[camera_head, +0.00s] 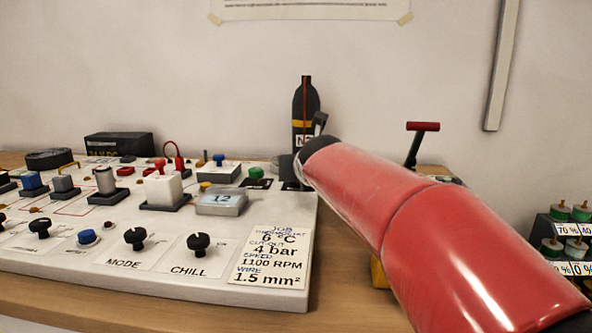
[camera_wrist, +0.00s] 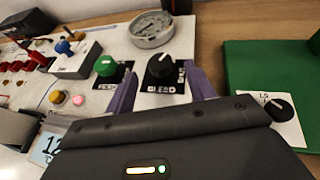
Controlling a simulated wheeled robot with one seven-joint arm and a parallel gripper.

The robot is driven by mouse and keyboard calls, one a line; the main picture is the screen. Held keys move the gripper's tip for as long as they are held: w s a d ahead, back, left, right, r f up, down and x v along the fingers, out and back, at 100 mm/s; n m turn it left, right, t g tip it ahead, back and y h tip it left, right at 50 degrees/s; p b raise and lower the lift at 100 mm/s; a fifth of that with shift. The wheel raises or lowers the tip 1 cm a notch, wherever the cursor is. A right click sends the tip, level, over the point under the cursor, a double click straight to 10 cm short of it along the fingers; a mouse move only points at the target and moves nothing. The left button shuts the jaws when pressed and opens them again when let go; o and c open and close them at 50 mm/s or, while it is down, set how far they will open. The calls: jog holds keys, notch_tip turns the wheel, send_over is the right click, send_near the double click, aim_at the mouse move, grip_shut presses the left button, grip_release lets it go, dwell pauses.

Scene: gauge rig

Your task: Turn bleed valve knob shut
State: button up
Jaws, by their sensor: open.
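The bleed valve knob (camera_wrist: 159,69) is black with a white pointer line and sits on a black plate lettered like "BLEED" in the wrist view. Its pointer leans up and slightly right. My gripper (camera_wrist: 162,88) is open, with one purple finger to the left of the knob and one to the right. The knob lies between the finger lines, at or just past the tips. I cannot tell whether the fingers touch it. In the head view my red arm hides the gripper and the bleed knob.
A green knob (camera_wrist: 105,66) stands close left of the left finger. A round gauge (camera_wrist: 152,30) is just behind. A dark bottle (camera_head: 305,105) stands behind the white panel (camera_head: 150,284).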

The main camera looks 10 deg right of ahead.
jog(key=x, duration=0.4)
jog(key=c, duration=1)
